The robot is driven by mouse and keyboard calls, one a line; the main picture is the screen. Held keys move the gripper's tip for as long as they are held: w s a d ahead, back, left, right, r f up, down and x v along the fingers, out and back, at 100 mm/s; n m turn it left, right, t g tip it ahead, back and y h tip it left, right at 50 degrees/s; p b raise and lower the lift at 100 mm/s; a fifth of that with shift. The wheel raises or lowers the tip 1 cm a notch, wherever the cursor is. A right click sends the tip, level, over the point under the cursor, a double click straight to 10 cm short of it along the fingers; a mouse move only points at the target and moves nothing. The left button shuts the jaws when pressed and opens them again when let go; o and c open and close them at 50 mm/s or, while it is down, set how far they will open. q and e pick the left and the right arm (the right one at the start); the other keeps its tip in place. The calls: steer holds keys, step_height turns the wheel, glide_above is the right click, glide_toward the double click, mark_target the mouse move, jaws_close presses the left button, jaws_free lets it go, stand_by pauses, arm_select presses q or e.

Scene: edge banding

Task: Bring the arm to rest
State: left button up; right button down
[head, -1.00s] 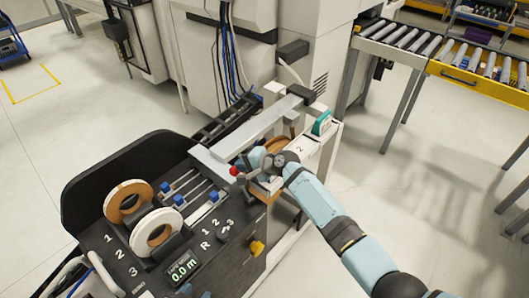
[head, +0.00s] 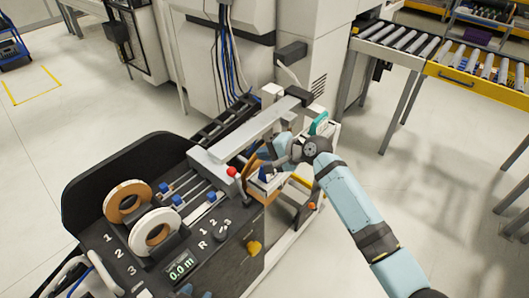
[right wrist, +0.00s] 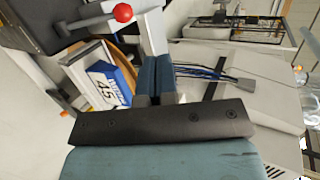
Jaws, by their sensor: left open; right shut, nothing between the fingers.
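My right arm reaches in from the lower right in the head view. Its gripper (head: 270,152) is over the end of the edge-banding machine (head: 232,140), beside the lever with a red ball (head: 232,171). In the right wrist view the right gripper's fingers (right wrist: 155,72) are together and empty. A blue and white block marked 45 (right wrist: 108,85) lies left of them, inside a pale-sided holder. The red ball (right wrist: 123,13) is above that block. Whether the fingers touch anything is unclear. My left gripper is not in view.
Two tape rolls (head: 128,200) stand on the dark console at the left. A teal object (head: 319,123) sits at the machine's far end. A roller conveyor (head: 400,42) is at the back right. The floor (head: 430,170) right of my arm is clear.

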steer(key=s+d+f+n+t+h, duration=0.3)
steer(key=s+d+f+t+h, duration=0.1)
steer(key=s+d+f, duration=0.95)
steer(key=s+d+f+n+h, duration=0.1)
steer(key=s+d+n, duration=0.1)
steer(key=s, duration=0.4)
steer(key=s+d+f+n+t+h+p, duration=0.1)
steer(key=s+d+n+h, duration=0.1)
steer(key=s+d, duration=0.3)
steer(key=s+d+f+n+h, duration=0.1)
steer(key=s+d, duration=0.3)
steer(key=s, duration=0.5)
steer(key=shift+s+f+n+t, duration=0.15)
steer(key=shift+f+n+t, duration=0.25)
steer(key=shift+f, duration=0.2)
